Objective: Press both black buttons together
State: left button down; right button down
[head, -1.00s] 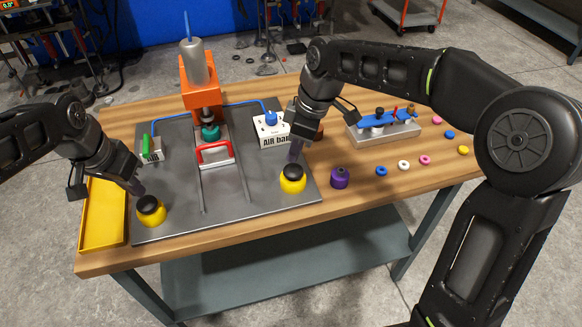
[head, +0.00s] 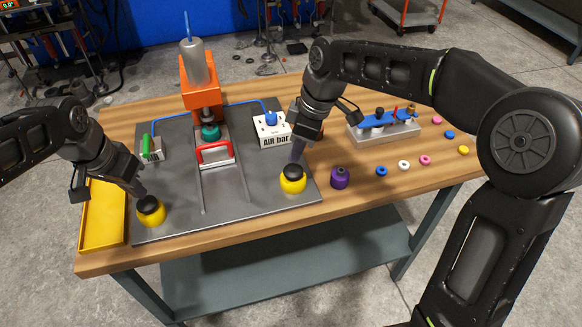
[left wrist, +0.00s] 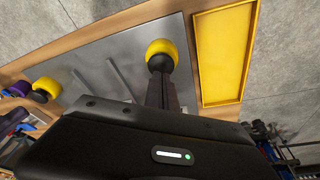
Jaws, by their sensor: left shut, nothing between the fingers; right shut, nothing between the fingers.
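The left black button (head: 148,204) sits on a yellow round base (head: 152,217) at the front left of the grey plate. My left gripper (head: 143,195) is shut and empty, its tips at the top of that button. The left wrist view shows the closed fingers (left wrist: 163,78) over the same button (left wrist: 160,62). The right black button (head: 292,171) sits on a yellow base (head: 293,185) at the plate's front right. My right gripper (head: 296,160) is shut and empty, its tips at that button's top. Whether either button is pushed down I cannot tell.
The grey plate (head: 180,218) carries an orange press (head: 200,92) with a red handle (head: 215,150), and a white air box (head: 270,130). A yellow tray (head: 103,225) lies left. A purple container (head: 340,177) and several small rings lie right on the wooden table (head: 240,223).

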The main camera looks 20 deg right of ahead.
aim_at(294, 170)
pick_arm(q)
jog(key=shift+s+x, duration=0.25)
jog(key=shift+x, duration=1)
jog(key=shift+a, duration=0.15)
pick_arm(e)
jog(key=shift+d+x, duration=0.15)
jog(key=shift+x, duration=0.65)
jog(key=shift+d+x, duration=0.15)
jog(key=shift+x, duration=0.6)
pick_arm(q)
jog(key=shift+f, duration=0.25)
pick_arm(e)
jog(key=shift+s+f, duration=0.2)
jog(key=shift+f, duration=0.1)
pick_arm(q)
jog(key=shift+f, duration=0.35)
pick_arm(e)
jog(key=shift+f, duration=0.35)
